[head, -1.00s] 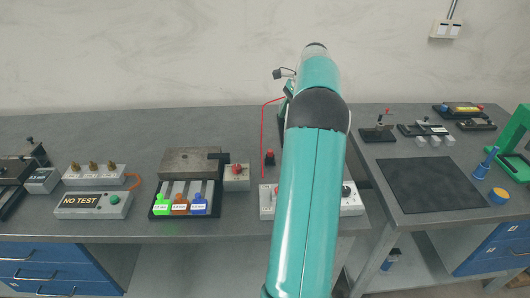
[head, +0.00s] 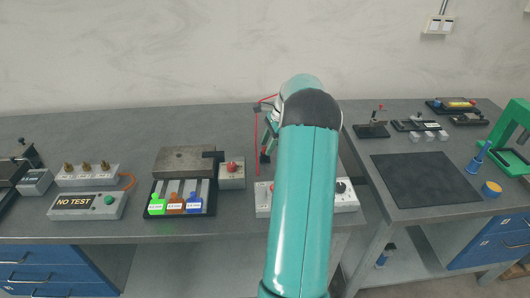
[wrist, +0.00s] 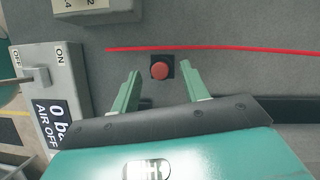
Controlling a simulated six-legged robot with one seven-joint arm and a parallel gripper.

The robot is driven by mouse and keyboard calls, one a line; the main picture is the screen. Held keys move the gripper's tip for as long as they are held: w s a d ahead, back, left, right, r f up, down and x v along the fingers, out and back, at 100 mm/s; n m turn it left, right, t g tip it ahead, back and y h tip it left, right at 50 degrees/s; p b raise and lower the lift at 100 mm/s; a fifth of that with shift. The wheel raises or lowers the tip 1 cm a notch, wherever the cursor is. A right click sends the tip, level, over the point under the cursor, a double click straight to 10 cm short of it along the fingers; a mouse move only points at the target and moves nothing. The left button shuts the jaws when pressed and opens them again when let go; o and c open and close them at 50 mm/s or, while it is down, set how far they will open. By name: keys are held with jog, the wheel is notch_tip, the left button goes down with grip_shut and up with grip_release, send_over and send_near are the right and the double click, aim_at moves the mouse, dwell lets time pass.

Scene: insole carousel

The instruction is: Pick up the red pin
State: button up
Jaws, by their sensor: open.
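The red pin (wrist: 160,69) shows in the wrist view as a round red head on a small black square base (wrist: 168,60) on the grey bench. My gripper (wrist: 159,73) is open and empty, with one green finger on each side of the pin in the picture. I cannot tell how far above the pin the fingertips are. In the head view my gripper (head: 270,135) is over the bench behind my arm. Only a dark part of the pin's stand (head: 265,158) shows there, and its red head is hidden.
A thin red line (wrist: 220,48) runs beside the pin. A grey switch box (wrist: 62,60) with ON/OFF marks is left in the wrist view. In the head view, a grey box with a red button (head: 232,170) stands left of the pin. The bench behind (head: 225,130) is clear.

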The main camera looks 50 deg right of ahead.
jog(key=shift+w+a+f, duration=0.1)
jog(key=shift+a+f, duration=0.05)
jog(key=shift+f, duration=0.3)
jog(key=shift+c, duration=0.3)
grip_shut()
jog(key=shift+r, duration=0.15)
jog(key=shift+r, duration=0.65)
jog(key=s+a+r, duration=1)
jog(key=r, duration=0.1)
jog(key=shift+r, duration=0.2)
